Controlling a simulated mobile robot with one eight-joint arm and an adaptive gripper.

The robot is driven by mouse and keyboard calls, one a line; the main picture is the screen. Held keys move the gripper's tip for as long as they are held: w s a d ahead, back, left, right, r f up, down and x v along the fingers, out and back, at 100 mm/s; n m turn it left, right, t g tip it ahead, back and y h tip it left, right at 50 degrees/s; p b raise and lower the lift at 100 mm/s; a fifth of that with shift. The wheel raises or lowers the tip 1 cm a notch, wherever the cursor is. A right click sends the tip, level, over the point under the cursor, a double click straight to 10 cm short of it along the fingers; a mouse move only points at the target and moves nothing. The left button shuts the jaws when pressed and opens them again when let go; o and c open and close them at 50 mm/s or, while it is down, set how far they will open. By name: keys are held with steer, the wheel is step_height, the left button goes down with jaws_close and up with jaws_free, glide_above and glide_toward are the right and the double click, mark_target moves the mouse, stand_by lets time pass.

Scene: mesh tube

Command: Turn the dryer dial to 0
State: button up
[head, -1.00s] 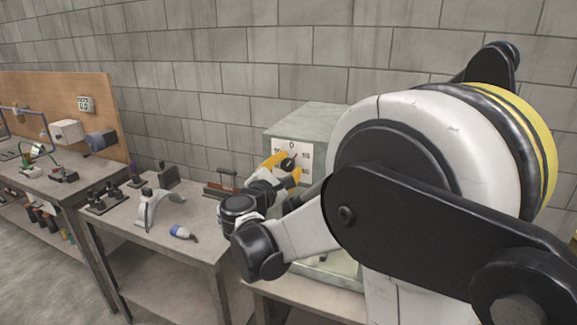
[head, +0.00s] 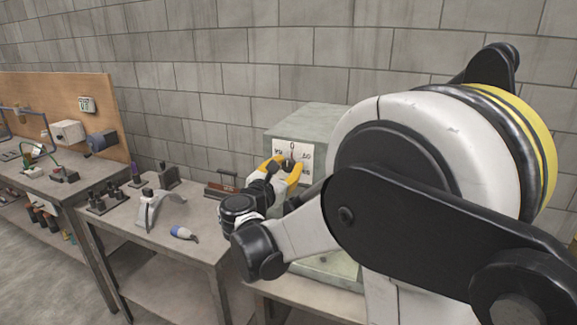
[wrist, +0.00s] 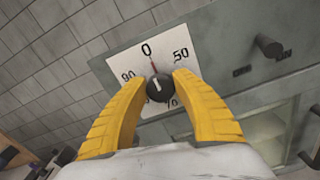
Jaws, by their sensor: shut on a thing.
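The dryer (head: 318,117) is a grey-green cabinet against the wall, partly hidden by my arm. Its black dial (wrist: 159,89) sits on a white scale plate (wrist: 180,45) marked 0, 50 and 90; other marks are partly hidden. A thin red pointer (wrist: 153,68) at the dial's upper edge points up at or very near the 0. My gripper (wrist: 159,79) has its yellow fingers on both sides of the dial and is shut on it. In the head view, my gripper (head: 289,163) is at the scale plate and covers part of the dial.
A bench (head: 150,222) left of the dryer holds a grey curved stand (head: 152,208), a blue-and-white tool (head: 183,232) and black parts. Another bench with a wooden backboard (head: 60,95) stands further left. In the wrist view, a black knob (wrist: 268,46) sticks out right of the plate.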

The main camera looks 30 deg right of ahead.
stand_by(0.3)
steer(key=o, duration=1.2)
steer(key=v, duration=1.2)
